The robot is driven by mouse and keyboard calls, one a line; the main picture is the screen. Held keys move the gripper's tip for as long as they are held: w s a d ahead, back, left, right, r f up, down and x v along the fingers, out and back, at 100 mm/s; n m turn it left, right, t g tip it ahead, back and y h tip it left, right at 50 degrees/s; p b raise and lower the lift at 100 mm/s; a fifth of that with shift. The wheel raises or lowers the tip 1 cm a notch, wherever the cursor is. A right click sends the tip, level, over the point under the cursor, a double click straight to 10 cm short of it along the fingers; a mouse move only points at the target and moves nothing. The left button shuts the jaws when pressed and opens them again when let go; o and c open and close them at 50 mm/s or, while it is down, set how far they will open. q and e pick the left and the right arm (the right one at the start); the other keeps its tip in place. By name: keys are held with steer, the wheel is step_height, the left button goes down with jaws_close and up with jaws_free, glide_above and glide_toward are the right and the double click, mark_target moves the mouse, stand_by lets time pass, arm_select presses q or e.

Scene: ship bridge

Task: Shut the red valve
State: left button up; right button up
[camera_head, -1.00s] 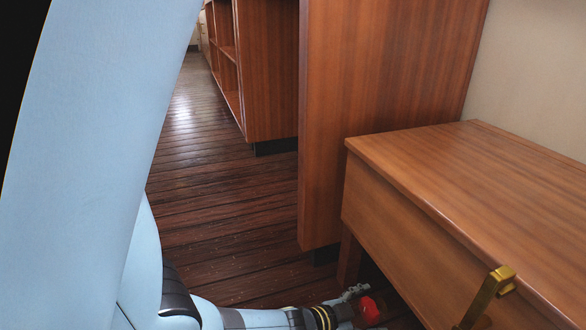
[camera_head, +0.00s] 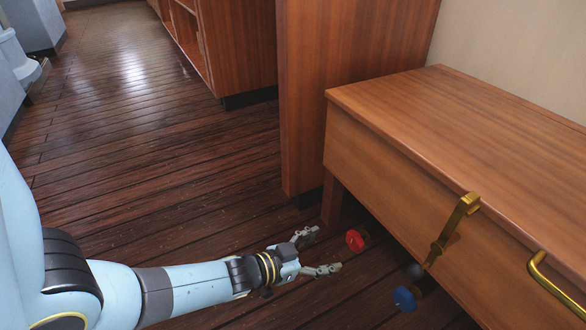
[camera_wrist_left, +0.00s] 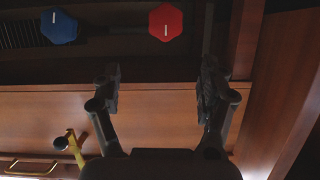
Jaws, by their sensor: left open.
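The red valve (camera_head: 356,240) is a small red knob low under the wooden desk, just beyond my left gripper's fingertips. It also shows in the left wrist view (camera_wrist_left: 166,22), at the top, as a red many-sided knob. My left gripper (camera_head: 322,252) is open and empty, its fingers spread and pointing toward the red valve, apart from it. In the left wrist view my left gripper (camera_wrist_left: 160,88) shows its two fingers below the red knob. My right gripper is not in view.
A blue valve (camera_head: 404,298) sits nearby, also in the wrist view (camera_wrist_left: 58,26). A brass lever (camera_head: 455,230) and a brass handle (camera_head: 556,282) are on the front of the desk (camera_head: 450,125). A wooden panel (camera_head: 318,100) stands behind. Plank floor (camera_head: 150,150) is clear at left.

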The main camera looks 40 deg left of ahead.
arm_select(q)
steer(key=s+r+t, duration=0.1)
steer(key=s+r, duration=0.3)
steer(key=r, duration=0.4)
steer(key=s+d+r+t+y, duration=0.1)
steer(key=s+r, duration=0.4)
steer(key=r, duration=0.3)
steer(key=shift+d+r+n+t, duration=0.2)
steer(key=shift+d+n+t, duration=0.1)
steer(key=shift+t, duration=0.1)
